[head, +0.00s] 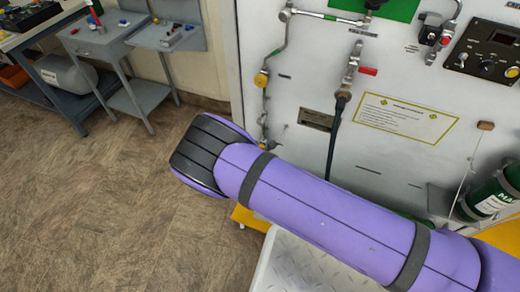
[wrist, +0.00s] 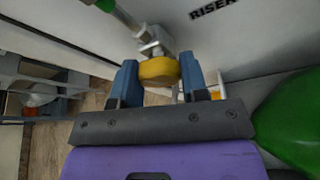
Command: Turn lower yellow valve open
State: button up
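In the wrist view a round yellow valve knob (wrist: 158,72) sits on a metal fitting beside the white panel. The two blue fingers of my gripper (wrist: 160,82) are on either side of it. No clear gap shows between the fingers and the knob, and they appear closed on it. In the head view the lower yellow valve (head: 262,144) shows just above my purple arm, low on the thin pipe. An upper yellow valve (head: 261,79) is higher on the same pipe. My arm hides the gripper in the head view.
The white panel (head: 300,160) stands close behind my arm, with a red-handled valve (head: 367,71) and a dark hose (head: 335,135). A green rounded object (wrist: 290,120) is close to my gripper's right. Open floor (head: 110,215) lies left.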

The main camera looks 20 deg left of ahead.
dwell(0.3)
jog(key=shift+n+h, duration=1.4)
jog(key=shift+n, duration=0.6)
jog(key=o, duration=0.9)
jog(key=shift+s, duration=0.1)
jog(key=v, duration=1)
jog(key=shift+s+a+r, duration=0.2)
jog(key=shift+r, duration=0.1)
